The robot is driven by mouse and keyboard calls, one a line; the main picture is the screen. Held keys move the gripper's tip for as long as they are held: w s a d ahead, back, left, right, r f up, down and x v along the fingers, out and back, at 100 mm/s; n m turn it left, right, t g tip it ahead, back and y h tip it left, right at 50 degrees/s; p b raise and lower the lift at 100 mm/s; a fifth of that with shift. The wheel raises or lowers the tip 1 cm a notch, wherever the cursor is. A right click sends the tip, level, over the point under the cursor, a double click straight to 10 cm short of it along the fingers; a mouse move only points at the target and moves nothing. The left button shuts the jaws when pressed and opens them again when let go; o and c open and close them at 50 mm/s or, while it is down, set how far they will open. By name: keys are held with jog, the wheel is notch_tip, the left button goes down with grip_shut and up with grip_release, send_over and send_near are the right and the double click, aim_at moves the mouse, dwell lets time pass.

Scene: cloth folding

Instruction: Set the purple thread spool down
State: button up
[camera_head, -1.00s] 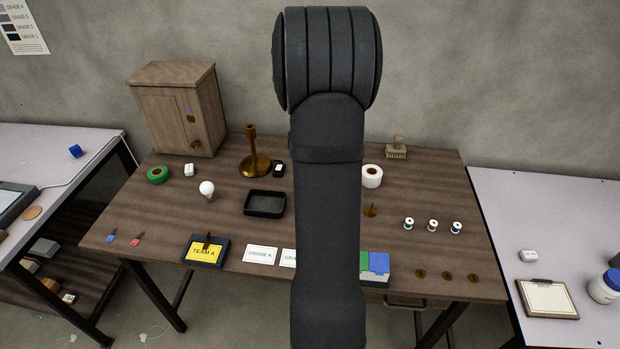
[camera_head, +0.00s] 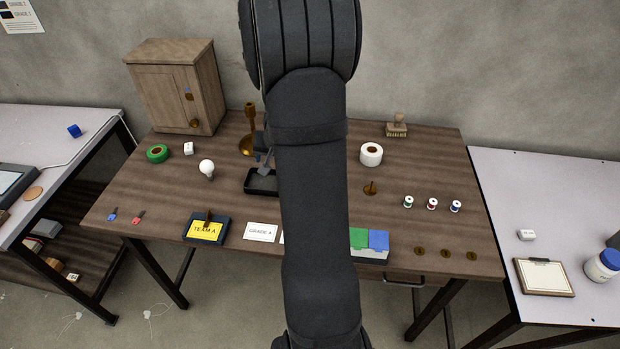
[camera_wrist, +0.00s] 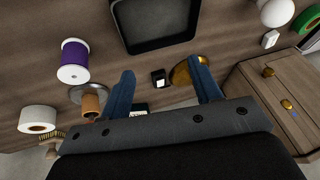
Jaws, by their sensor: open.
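The purple thread spool (camera_wrist: 75,58) has white ends. In the wrist view it stands on the wooden table, left of the black tray. It is apart from my gripper (camera_wrist: 163,70), whose two blue-grey fingers are open with nothing between them. In the head view my arm hides the spool, and part of my gripper shows above the black tray (camera_head: 262,190).
In the wrist view, a brown cylinder on a metal disc (camera_wrist: 91,101) and a white roll (camera_wrist: 37,117) lie near the spool. A brass candlestick (camera_head: 249,125) and small black device (camera_wrist: 158,78) are close to my fingers. Small spools (camera_head: 432,204) stand right.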

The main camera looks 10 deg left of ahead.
jog(key=s+t, duration=0.1)
jog(key=s+f+m+t, duration=0.1)
jog(key=s, duration=0.1)
jog(key=s+a+t, duration=0.1)
jog(key=t, duration=0.1)
jog(key=shift+s+f+m, duration=0.15)
jog(key=shift+f+m, duration=0.05)
jog(key=shift+m, duration=0.2)
jog(key=s+d+r+m+t+h, duration=0.2)
jog(key=s+d+t+h, duration=0.25)
jog(key=s+d, duration=0.35)
jog(key=shift+g+h, duration=0.25)
jog(key=shift+h, duration=0.2)
jog(key=x, duration=0.8)
jog(key=d+x, duration=0.1)
jog(key=x, duration=0.3)
jog(key=shift+w+r, duration=0.1)
jog(key=shift+w, duration=0.25)
jog(key=shift+a+x, duration=0.1)
jog(key=shift+x, duration=1.35)
jog(key=shift+a+x, duration=0.15)
jog(key=shift+x, duration=1.35)
jog(key=c, duration=1.1)
jog(key=shift+o, duration=0.2)
